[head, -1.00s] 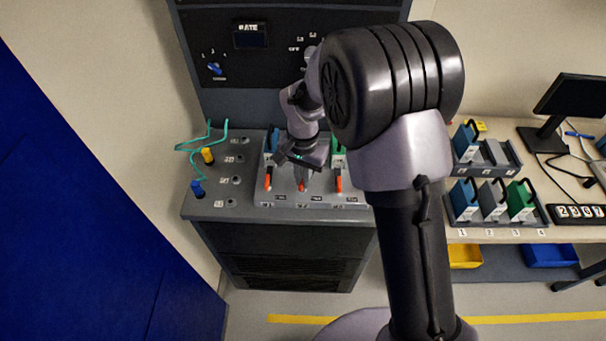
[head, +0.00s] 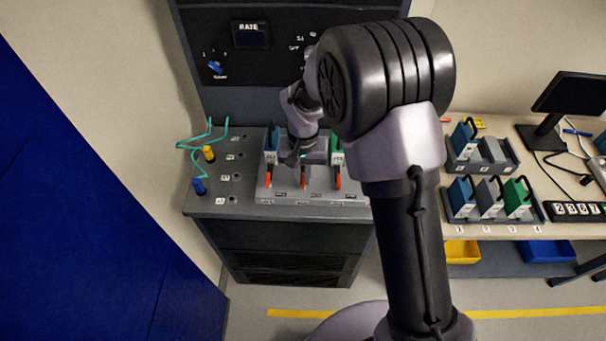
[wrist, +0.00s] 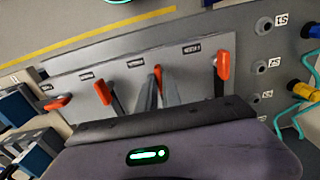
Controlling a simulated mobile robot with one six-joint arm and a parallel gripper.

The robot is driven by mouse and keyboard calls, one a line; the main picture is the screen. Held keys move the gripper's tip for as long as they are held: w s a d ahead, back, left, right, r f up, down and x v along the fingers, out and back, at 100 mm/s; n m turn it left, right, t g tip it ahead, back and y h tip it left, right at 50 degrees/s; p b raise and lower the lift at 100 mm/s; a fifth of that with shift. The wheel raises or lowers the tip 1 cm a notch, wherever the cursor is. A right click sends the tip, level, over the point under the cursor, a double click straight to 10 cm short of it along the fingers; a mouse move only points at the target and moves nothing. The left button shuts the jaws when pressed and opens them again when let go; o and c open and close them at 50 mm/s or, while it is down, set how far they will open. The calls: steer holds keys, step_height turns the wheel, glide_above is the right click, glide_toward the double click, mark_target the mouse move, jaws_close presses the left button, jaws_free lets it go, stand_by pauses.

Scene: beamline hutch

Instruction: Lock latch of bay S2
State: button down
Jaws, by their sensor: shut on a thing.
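A grey rack on the bench (head: 300,197) has a row of orange-handled latch levers. Three show in the head view: left (head: 268,178), middle (head: 303,181) and right (head: 338,181). The wrist view shows the middle lever (wrist: 157,74) between the tips of my gripper (wrist: 160,88), which is shut on it. The levers either side, (wrist: 223,65) and (wrist: 102,93), are free, and another orange lever (wrist: 57,103) lies more tilted at the far end. The labels on the rack are too small to read surely. In the head view my arm hides the rack's right end.
A blue module (head: 271,143) and a green module (head: 337,152) stand in the rack beside my wrist. Yellow (head: 209,154) and blue (head: 199,187) plugs with teal cables stand to the left. A control panel (head: 270,60) rises behind. More modules (head: 490,200) sit on the right-hand table.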

mark_target(303, 179)
steer(key=c, duration=1.5)
jaws_free()
step_height(303, 179, up, 18)
steer(key=p, duration=0.4)
steer(key=shift+f+p, duration=0.25)
steer(key=shift+p, duration=0.05)
